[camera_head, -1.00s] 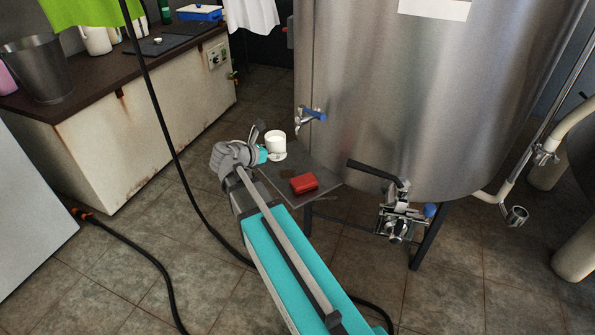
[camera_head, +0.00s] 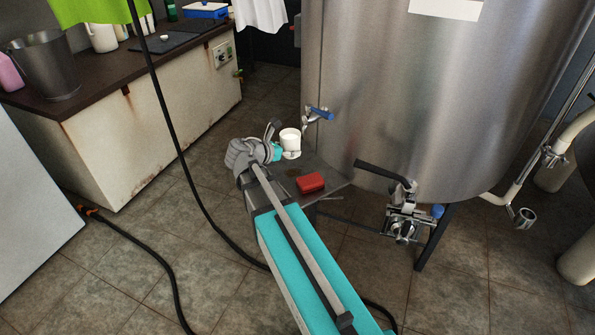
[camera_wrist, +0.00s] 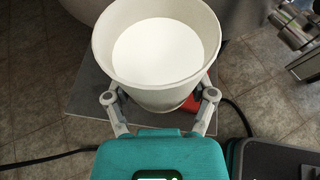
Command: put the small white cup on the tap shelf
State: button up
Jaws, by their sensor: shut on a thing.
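The small white cup (camera_head: 290,141) is upright and held in my gripper (camera_head: 277,150), below and left of a blue-handled tap on the steel tank. In the wrist view the cup (camera_wrist: 158,50) fills the upper middle, with a white inside. The fingers of my gripper (camera_wrist: 160,100) are shut on its sides. The tap shelf (camera_head: 322,173) is a grey plate at the tank's front, under the tap. In the wrist view the shelf (camera_wrist: 88,100) shows below and behind the cup. The cup's base is hidden there, so I cannot tell the exact gap.
A red block (camera_head: 310,183) lies on the shelf, right of the cup. The blue-handled tap (camera_head: 319,114) sticks out of the tank (camera_head: 400,90) just above and right of the cup. A valve (camera_head: 403,215) stands right of the shelf. A dark hose (camera_head: 180,150) hangs left of my arm.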

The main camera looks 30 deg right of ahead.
jog(key=shift+s+d+r+n+t, duration=0.2)
jog(key=shift+d+n+t, duration=0.35)
jog(key=shift+t, duration=0.25)
jog(key=shift+a+f, duration=0.1)
jog(key=b, duration=0.5)
send_over(283, 159)
jog(key=s, duration=0.4)
notch_tip(283, 159, down, 5)
jog(key=shift+w+a+f+b, duration=0.1)
jog(key=shift+w+f+b, duration=1.7)
jog(key=shift+f+b, duration=0.15)
jog(key=shift+w+f+b, duration=0.4)
jog(key=shift+f+b, duration=0.2)
jog(key=shift+f, duration=0.05)
jog(key=shift+f+b, duration=1.35)
jog(key=shift+f, duration=0.05)
jog(key=shift+f, duration=0.1)
